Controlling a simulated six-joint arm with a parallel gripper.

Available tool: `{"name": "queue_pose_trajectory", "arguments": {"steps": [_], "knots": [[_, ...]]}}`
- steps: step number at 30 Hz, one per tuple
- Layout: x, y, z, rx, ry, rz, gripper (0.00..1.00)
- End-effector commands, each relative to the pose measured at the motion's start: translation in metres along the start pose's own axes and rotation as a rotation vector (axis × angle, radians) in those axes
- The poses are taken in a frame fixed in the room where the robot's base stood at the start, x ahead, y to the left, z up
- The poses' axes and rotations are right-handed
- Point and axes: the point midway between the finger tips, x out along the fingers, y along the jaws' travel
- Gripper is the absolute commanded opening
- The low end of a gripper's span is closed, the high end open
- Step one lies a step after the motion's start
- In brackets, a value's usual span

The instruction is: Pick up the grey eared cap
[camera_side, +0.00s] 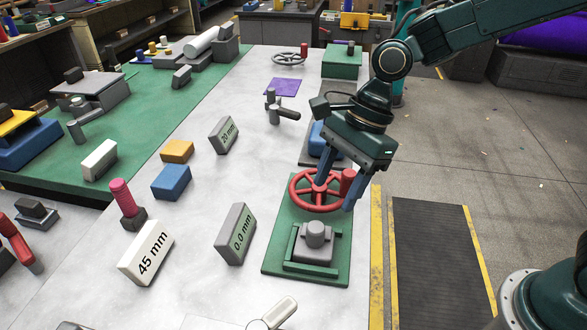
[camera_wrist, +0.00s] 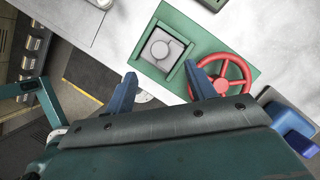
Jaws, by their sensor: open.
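A grey block with a round raised top (camera_side: 314,236) sits in a raised green frame on a green plate (camera_side: 277,240). It looks like the eared cap, but I cannot make out its ears clearly. In the wrist view this grey piece (camera_wrist: 161,48) shows just beyond my open fingers. My gripper (camera_side: 335,197) is open and empty, pointing down over the red handwheel behind the grey piece. In the wrist view my gripper (camera_wrist: 162,73) has its two blue fingers spread apart, with the right one beside the wheel. Whether a finger touches the wheel is unclear.
The red handwheel (camera_side: 302,203) with an upright red knob stands on the same plate. Another grey piece with side arms (camera_side: 273,116) stands farther back. A grey block marked 0.0 mm (camera_side: 236,234) is left of the plate. White tabletop is clear between the blocks.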

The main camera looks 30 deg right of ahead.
Motion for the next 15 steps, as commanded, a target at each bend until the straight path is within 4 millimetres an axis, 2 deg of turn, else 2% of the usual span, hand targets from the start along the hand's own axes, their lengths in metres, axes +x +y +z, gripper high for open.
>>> {"name": "queue_pose_trajectory", "arguments": {"steps": [6, 15], "knots": [[0.032, 0.001, 0.0, -0.001, 0.001, 0.003, 0.55], [0.045, 0.0, 0.0, -0.001, 0.001, -0.001, 0.55]]}}
